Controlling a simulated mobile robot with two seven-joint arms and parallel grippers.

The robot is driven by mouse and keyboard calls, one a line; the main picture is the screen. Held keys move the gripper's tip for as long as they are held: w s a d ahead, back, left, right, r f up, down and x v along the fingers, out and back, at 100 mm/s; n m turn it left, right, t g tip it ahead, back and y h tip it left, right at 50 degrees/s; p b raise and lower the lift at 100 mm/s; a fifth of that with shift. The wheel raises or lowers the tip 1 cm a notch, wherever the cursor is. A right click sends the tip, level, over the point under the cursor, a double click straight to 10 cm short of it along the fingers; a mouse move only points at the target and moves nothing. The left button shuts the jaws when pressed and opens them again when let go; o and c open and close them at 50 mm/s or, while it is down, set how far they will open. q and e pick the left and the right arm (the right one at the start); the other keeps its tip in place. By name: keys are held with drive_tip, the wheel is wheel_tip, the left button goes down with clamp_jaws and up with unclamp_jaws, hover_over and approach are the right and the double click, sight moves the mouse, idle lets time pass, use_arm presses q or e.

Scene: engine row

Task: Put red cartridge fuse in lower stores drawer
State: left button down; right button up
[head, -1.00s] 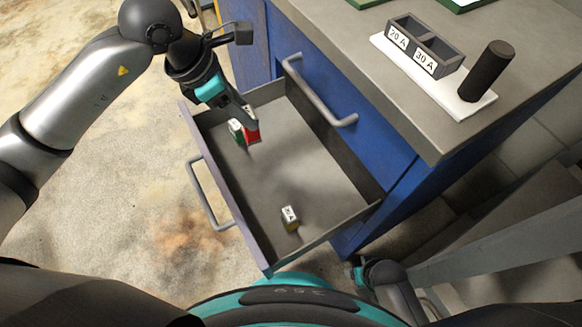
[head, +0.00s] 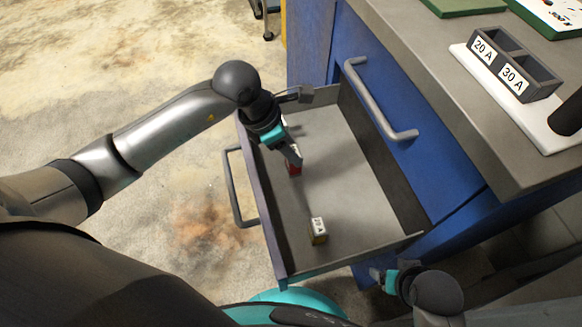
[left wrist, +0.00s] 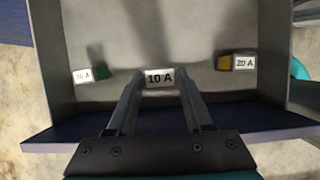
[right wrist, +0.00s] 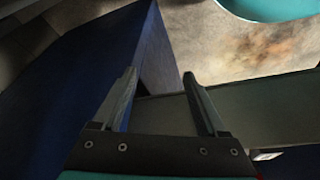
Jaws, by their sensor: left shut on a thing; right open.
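The red cartridge fuse (head: 294,168) is between the fingertips of my left gripper (head: 293,158), inside the open drawer. In the left wrist view its white "10 A" label (left wrist: 159,77) shows between the shut fingers (left wrist: 160,95). I cannot tell whether the fuse touches the drawer floor. The open drawer (head: 350,205) is grey inside, below the blue cabinet's closed drawer. My right gripper (head: 382,279) is open and empty by the drawer's near right corner; its spread fingers (right wrist: 163,100) show in the right wrist view.
A green fuse (left wrist: 101,73) lies left of the red one in the left wrist view. The drawer floor between them is clear. The worktop carries a labelled two-compartment holder (head: 512,65) and a black cylinder (head: 568,114).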

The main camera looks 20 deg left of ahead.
sight(287, 162)
use_arm(q)
drive_tip(key=shift+f+b, duration=0.5)
drive_tip(key=shift+f, duration=1.1)
wheel_tip(287, 162, down, 2)
drive_tip(key=shift+f+b, duration=0.2)
drive_tip(key=shift+b, duration=0.35)
drive_tip(key=shift+f, duration=0.5)
use_arm(e)
wheel_tip(287, 162, up, 6)
drive_tip(key=t, duration=0.1)
drive_tip(key=shift+w, duration=0.3)
use_arm(q)
drive_tip(key=shift+f+b, duration=0.15)
drive_tip(key=shift+b, duration=0.15)
use_arm(e)
drive_tip(key=shift+r, duration=0.15)
use_arm(q)
drive_tip(key=shift+c, duration=1.5)
unclamp_jaws()
use_arm(e)
drive_tip(key=shift+r, duration=0.1)
